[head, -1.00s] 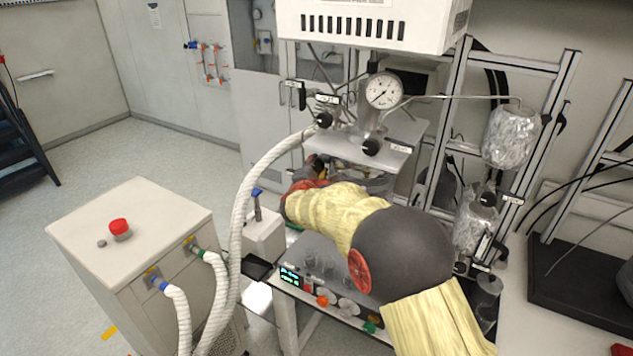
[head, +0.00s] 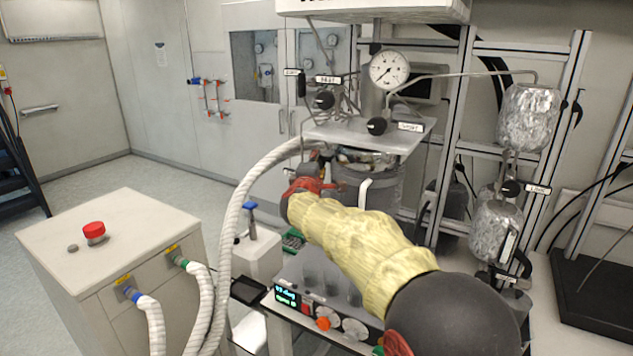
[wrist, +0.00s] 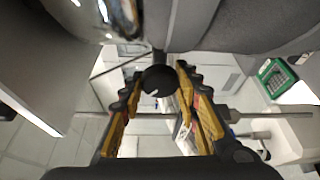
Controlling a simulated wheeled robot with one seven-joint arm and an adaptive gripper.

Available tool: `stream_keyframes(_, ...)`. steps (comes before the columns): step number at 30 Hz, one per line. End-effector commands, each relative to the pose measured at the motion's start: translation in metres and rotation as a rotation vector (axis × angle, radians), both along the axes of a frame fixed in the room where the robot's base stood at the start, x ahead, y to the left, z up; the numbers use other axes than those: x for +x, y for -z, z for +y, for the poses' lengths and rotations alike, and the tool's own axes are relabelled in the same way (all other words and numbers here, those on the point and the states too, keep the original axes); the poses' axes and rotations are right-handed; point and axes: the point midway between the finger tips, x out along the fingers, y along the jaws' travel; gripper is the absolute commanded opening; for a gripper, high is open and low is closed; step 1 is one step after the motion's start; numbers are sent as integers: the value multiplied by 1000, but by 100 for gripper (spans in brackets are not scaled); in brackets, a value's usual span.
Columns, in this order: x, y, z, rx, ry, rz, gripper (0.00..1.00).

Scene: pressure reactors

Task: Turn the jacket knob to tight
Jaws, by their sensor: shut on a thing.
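A round black knob (wrist: 160,80) sits between my fingertips in the wrist view. I take it to be the jacket knob; no label on it is readable. My gripper (wrist: 160,76) is shut on this knob, with one yellow-and-black finger on each side. In the head view my gripper (head: 318,168) reaches under the metal plate, beside the upper end of the white hose. There the arm and gripper hide the held knob.
Other black knobs stand on the rig: one upper left (head: 323,99), one on the metal plate (head: 376,126), one at right (head: 512,188). A pressure gauge (head: 389,70) stands above. A ribbed white hose (head: 238,215) curves close left of my gripper. A cabinet (head: 110,255) stands at left.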

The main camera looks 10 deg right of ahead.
Motion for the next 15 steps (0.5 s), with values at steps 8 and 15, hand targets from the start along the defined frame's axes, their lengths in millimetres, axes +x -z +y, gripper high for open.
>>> stream_keyframes(8,0,10,0,93,1,-64,7)
stream_keyframes(15,0,8,0,173,0,-124,7)
